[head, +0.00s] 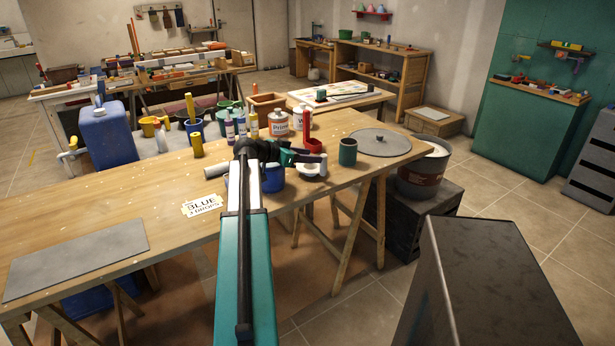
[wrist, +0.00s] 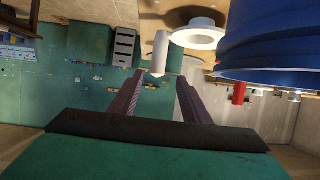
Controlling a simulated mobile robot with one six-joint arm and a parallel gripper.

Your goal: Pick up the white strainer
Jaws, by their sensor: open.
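The white strainer (wrist: 197,37) shows in the wrist view as a white ring. A pale tapered piece (wrist: 161,50), which looks like its handle, points towards my gripper. In the head view the strainer (head: 312,169) is small and partly hidden by my gripper (head: 318,159), beside the blue pot (head: 273,180). My gripper is open. In the wrist view its two dark fingers (wrist: 161,78) are spread, and the handle's end appears in line with the gap between them. Nothing is held. I cannot tell how far the handle's end is from the fingers.
The blue pot (wrist: 270,45) is close at the right of the wrist view. A green cup (head: 348,153), a grey round lid (head: 381,142), a red upright item (head: 312,135) and paint tins (head: 278,123) stand nearby. The table's left half (head: 150,195) is mostly clear.

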